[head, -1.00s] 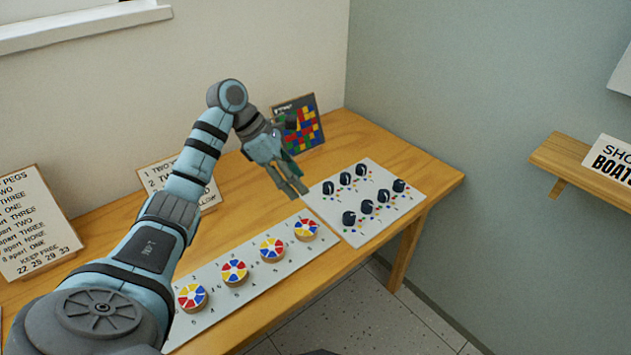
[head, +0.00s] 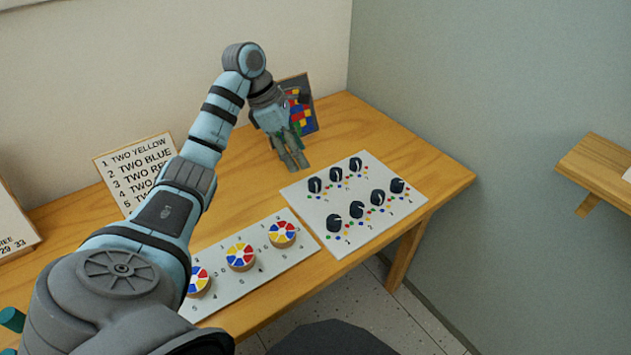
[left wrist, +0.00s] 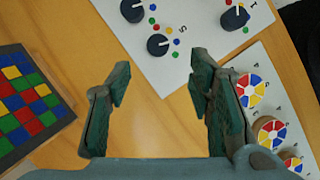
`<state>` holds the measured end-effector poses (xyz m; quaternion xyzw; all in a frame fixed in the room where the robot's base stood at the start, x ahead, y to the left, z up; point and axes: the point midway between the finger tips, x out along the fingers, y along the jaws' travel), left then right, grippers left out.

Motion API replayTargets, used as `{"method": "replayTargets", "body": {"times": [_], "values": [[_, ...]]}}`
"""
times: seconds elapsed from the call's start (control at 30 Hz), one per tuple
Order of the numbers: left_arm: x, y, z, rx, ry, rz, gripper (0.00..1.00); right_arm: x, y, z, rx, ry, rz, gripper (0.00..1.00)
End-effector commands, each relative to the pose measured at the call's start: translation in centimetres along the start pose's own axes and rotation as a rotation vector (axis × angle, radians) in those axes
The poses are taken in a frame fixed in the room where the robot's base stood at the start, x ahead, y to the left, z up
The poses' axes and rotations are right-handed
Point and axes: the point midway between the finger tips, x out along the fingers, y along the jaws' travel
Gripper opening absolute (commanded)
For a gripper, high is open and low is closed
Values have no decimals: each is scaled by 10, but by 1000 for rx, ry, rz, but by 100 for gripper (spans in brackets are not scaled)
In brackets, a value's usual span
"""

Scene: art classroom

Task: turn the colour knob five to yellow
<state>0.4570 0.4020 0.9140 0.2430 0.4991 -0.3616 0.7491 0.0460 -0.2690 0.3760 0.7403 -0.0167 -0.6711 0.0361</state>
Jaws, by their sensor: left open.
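A white panel (head: 292,190) with several black knobs lies on the table in the head view. Knob five (head: 315,185) is at the left of its back row; it also shows in the left wrist view (left wrist: 157,45), beside a printed 5. It has a white pointer line and coloured dots around it; which dot it points at is too small to tell. My left gripper (head: 295,165) is open and empty, above the table just behind the panel's left part. In the left wrist view its fingertips (left wrist: 160,72) are apart, with knob five beyond them. My right gripper is not in view.
A strip (head: 257,277) with colour wheels (head: 282,234) lies left of the knob panel. A framed coloured-block picture (head: 304,112) stands behind my gripper, and a text card (head: 135,165) at the back left. The table's right end is clear.

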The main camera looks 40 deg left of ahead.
Motion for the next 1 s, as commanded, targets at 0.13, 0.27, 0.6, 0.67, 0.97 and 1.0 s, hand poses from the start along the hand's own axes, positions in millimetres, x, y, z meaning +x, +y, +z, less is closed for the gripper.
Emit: {"method": "replayTargets", "body": {"times": [0.13, 0.27, 0.6, 0.67, 0.97, 1.0], "values": [[47, -1, -2, -3, 0, -2, 48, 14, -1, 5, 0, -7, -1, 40], [76, 0, 0, -1, -2, -2, 48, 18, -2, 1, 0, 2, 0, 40], [93, 0, 1, 2, -1, 1, 48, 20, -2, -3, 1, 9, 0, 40], [93, 0, 1, 2, -1, 0, 48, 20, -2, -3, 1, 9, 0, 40], [92, 1, 1, 2, -1, 1, 0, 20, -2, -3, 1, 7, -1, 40], [92, 1, 1, 2, -1, 1, 0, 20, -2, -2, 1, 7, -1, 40]]}}
